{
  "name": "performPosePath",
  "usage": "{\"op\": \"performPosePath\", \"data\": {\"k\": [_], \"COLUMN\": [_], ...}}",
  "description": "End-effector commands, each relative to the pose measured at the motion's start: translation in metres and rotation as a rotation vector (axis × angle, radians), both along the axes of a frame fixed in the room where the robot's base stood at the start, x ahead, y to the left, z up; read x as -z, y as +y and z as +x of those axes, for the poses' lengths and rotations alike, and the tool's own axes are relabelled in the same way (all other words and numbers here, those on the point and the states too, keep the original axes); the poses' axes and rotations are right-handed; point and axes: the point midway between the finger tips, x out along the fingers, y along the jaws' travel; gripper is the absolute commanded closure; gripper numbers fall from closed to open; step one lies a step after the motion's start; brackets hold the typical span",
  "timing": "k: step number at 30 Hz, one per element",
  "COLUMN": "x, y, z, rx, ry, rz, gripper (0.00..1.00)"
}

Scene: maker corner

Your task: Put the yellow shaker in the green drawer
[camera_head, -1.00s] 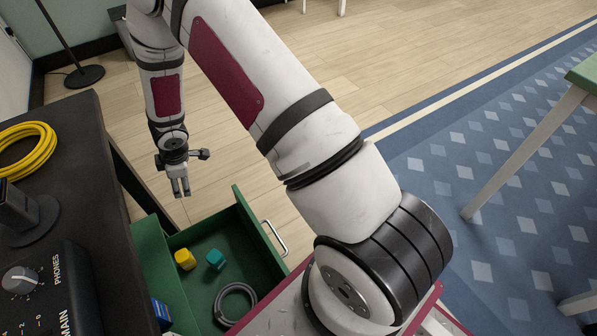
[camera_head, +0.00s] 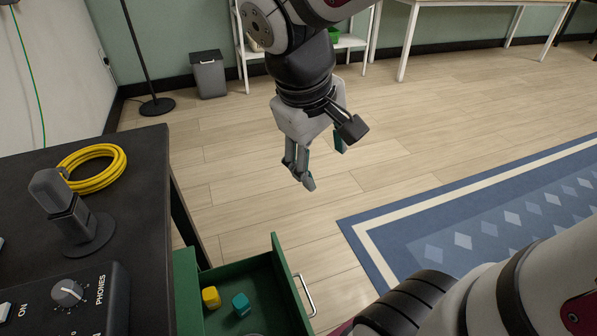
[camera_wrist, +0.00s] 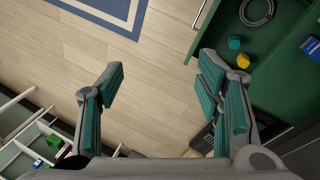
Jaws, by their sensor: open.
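The green drawer (camera_head: 286,282) stands pulled open beside the dark desk, with a metal handle on its front. The small yellow shaker (camera_head: 211,297) lies on the drawer's floor, left of a small teal block (camera_head: 241,304). My gripper (camera_head: 324,164) is open and empty, in the air above the floor beyond the drawer, apart from the shaker. The wrist view shows the gripper's spread teal-padded fingers (camera_wrist: 160,92) with only floor between them. There the drawer (camera_wrist: 272,40) is at upper right, holding the shaker (camera_wrist: 243,61) and teal block (camera_wrist: 234,43).
A grey cable coil (camera_wrist: 257,10) also lies in the drawer. The desk (camera_head: 140,180) at left carries a yellow cable coil (camera_head: 97,182), a microphone (camera_head: 66,208) and an audio box (camera_head: 85,300). A grey bin (camera_head: 209,75) stands far back. The wooden floor between is clear.

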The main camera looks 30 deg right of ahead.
Motion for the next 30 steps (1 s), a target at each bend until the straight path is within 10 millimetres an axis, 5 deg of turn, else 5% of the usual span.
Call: {"op": "performPosePath", "data": {"k": [6,12,18,30], "x": [-0.011,-0.009,-0.007,-0.007], "y": [0.027,0.051,0.060,0.060], "z": [-0.095,-0.149,-0.166,-0.165], "rx": [0.122,0.165,0.170,0.171], "ry": [0.029,0.061,0.076,0.074], "rz": [0.160,0.281,0.322,0.320], "gripper": [0.41,0.41,0.41,0.41]}}
